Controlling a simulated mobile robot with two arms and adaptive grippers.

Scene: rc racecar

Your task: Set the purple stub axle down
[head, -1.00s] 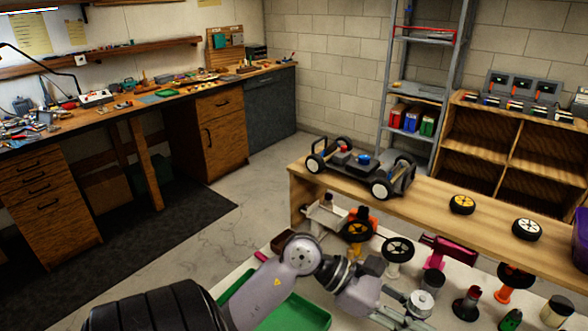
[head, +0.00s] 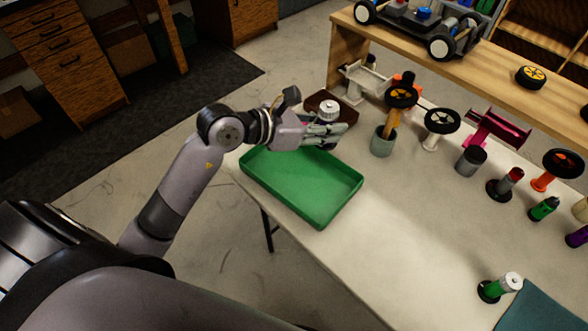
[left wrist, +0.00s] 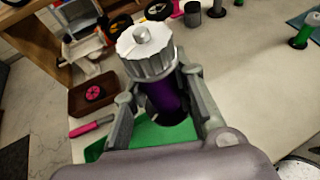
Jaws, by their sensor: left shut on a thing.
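The purple stub axle (left wrist: 163,97) has a silver ribbed cap and a dark base. My left gripper (head: 328,132) is shut on it and holds it roughly upright, cap up. In the head view the cap (head: 327,110) shows above the fingers, and the purple body is mostly hidden. In the left wrist view the fingers (left wrist: 165,108) sit on both sides of the purple body. The gripper is by the far corner of the green tray (head: 325,215), beside a brown tray (head: 343,108). My right gripper is not in view.
Wheels on stands, a grey cup (head: 383,141) and several other stub axles, such as a green one (head: 500,287), stand to the right. A raised wooden shelf (head: 480,65) runs behind. The green tray looks empty. The white table's (head: 415,225) middle is clear.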

